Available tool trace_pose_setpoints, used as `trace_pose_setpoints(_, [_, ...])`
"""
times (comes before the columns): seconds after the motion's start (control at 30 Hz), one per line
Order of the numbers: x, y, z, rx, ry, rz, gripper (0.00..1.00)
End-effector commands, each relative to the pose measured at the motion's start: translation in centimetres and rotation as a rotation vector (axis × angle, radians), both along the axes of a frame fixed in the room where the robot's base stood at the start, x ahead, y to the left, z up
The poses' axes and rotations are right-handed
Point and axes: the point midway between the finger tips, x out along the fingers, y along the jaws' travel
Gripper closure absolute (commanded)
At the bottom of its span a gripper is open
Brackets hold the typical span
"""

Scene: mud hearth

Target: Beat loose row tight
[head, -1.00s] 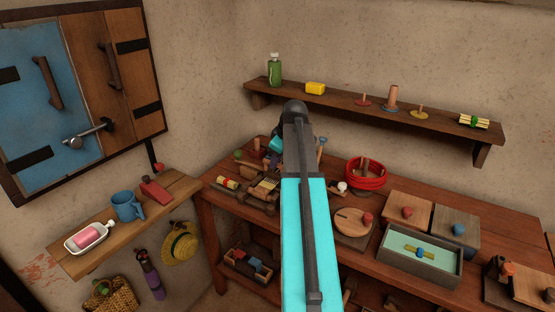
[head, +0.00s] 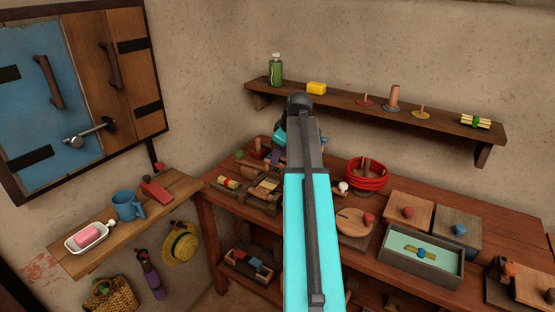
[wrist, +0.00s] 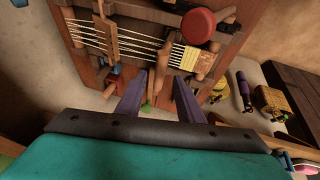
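A small wooden loom stands on the workbench at its left end, partly hidden by my arm in the head view. In the wrist view the loom (wrist: 140,42) shows pale warp threads, a yellow woven band (wrist: 190,58) at the right end, and a wooden crossbar (wrist: 105,32) over the threads at left. A red round knob (wrist: 198,27) is above the band. My gripper (wrist: 159,79) has its two purple-grey fingers apart near the loom's edge. A wooden post with a green end lies between them in the picture; I cannot tell whether they touch it. No beating tool is clearly identifiable.
On the bench (head: 480,202) are a red coil (head: 367,175), a round wooden board (head: 352,222) and a grey tray (head: 430,268). A wall shelf (head: 440,122) runs behind. A side shelf (head: 90,245) at left holds a blue mug (head: 127,205) and a soap dish.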

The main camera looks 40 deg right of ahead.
Motion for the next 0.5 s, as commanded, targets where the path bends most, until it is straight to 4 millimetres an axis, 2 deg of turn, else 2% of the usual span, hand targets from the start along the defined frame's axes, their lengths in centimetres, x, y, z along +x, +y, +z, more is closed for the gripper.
trace_pose_setpoints(0.5, [-2.8,0.5,6.1,-0.002,-0.002,-0.001,0.66])
